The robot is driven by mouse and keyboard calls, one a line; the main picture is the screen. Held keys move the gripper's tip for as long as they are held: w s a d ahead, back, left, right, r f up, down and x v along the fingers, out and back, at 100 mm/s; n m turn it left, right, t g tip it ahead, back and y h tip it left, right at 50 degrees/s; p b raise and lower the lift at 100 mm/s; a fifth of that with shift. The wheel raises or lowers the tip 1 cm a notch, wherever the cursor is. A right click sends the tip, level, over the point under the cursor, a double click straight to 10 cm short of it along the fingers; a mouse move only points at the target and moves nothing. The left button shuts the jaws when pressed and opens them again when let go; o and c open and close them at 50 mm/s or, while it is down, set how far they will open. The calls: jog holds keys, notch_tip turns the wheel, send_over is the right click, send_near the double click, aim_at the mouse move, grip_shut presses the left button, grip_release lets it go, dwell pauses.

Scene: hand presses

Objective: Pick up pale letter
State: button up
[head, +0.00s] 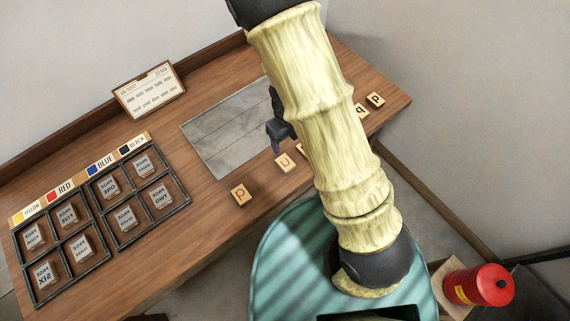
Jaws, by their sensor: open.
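Several small pale letter tiles lie in a loose row on the wooden table. The nearest tile (240,195) lies apart at the left end of the row. A second tile (285,162) lies just below my gripper (276,147) in the picture, and another shows partly beside my arm. Two more tiles, one (361,110) and the last one (376,99), lie to the right of my arm. My gripper is open, dark and largely hidden behind my arm. I see nothing held in it. Whether its fingertips touch the second tile I cannot tell.
A grey slab (228,133) lies behind the tiles. A black-framed rack (101,209) of labelled blocks, with colour labels along its top, fills the left side. A white card (148,90) leans at the back. A red canister (478,287) stands at lower right. Bare table surrounds the nearest tile.

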jog(key=b, duration=0.2)
send_over(285, 162)
jog(key=f, duration=0.8)
jog(key=shift+d+f, duration=0.25)
jog(key=shift+f, duration=0.05)
jog(key=shift+a+f+p, duration=0.2)
jog(key=shift+f+p, duration=0.2)
jog(key=shift+f, duration=2.2)
jog(key=shift+c, duration=0.3)
jog(key=c, duration=1)
